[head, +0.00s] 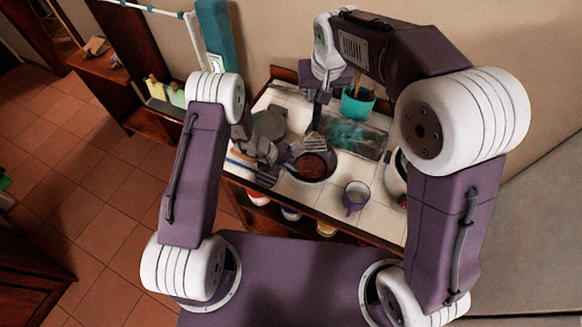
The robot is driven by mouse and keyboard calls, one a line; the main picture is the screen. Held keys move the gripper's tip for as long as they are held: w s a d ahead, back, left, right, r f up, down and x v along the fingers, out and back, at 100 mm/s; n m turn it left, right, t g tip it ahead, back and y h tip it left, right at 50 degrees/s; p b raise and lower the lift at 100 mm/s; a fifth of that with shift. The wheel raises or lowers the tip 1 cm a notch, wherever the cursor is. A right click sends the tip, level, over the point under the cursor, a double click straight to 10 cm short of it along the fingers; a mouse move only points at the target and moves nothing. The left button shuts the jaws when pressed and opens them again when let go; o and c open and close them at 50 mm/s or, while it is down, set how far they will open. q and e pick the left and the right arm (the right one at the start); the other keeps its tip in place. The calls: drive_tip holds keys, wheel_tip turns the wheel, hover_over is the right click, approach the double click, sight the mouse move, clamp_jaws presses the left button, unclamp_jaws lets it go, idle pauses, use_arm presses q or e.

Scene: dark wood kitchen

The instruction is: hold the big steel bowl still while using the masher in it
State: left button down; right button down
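The big steel bowl (326,174) stands on the white tiled counter and has a reddish-brown mass inside. My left gripper (284,158) is at the bowl's left rim and appears shut on it; its fingertips are small and partly hidden. The masher (315,142) is upright, with its slotted metal head at the bowl's far side, over or in the bowl. Its dark handle rises to my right gripper (319,96), which appears shut on it above the counter. I cannot tell whether the masher head touches the contents.
Behind are a dark tray (357,138) with teal contents and a teal pot (358,104) with utensils. A round grey item (269,125) lies behind my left gripper. A pale appliance (396,178) stands at right.

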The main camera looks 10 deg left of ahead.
sight(314, 131)
drive_tip(key=shift+f, duration=7.1)
drive_tip(key=shift+f, duration=0.3)
drive_tip(key=shift+f, duration=0.2)
drive_tip(key=shift+r, duration=0.1)
drive_tip(key=shift+r, duration=1.55)
drive_tip(key=shift+f, duration=0.1)
drive_tip(key=shift+f, duration=1.5)
